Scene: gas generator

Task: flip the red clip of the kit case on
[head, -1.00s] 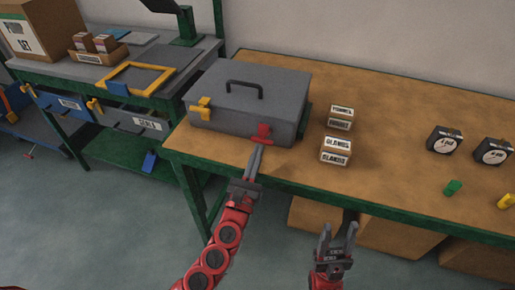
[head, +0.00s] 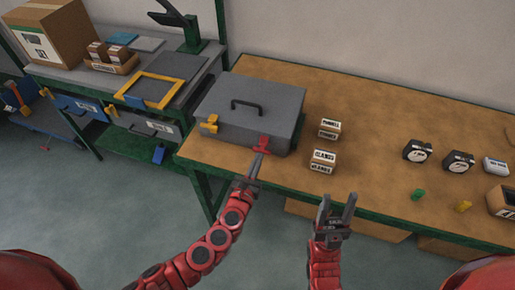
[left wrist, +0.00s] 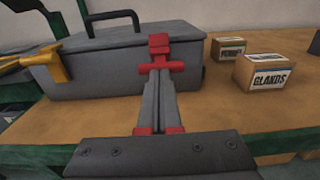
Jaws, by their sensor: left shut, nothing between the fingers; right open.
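The grey kit case (head: 230,115) lies with its lid down on the wooden table, its dark handle on top. Its red clip (head: 264,143) is on the front face, right of the yellow clip (head: 210,124). In the left wrist view the red clip (left wrist: 160,56) stands upright against the case front (left wrist: 105,75), reaching the lid edge. My left gripper (head: 258,158) is shut and empty, its fingertips at the red clip's lower bar; I cannot tell whether they touch. My right gripper (head: 337,205) is open and empty, in front of the table edge.
Two small labelled boxes, one marked GLANDS (head: 323,160), stand right of the case. Black gauges (head: 417,151), a green piece (head: 418,194) and a yellow piece (head: 463,207) lie further right. A side bench with a yellow frame (head: 163,88) stands left. The table's middle is clear.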

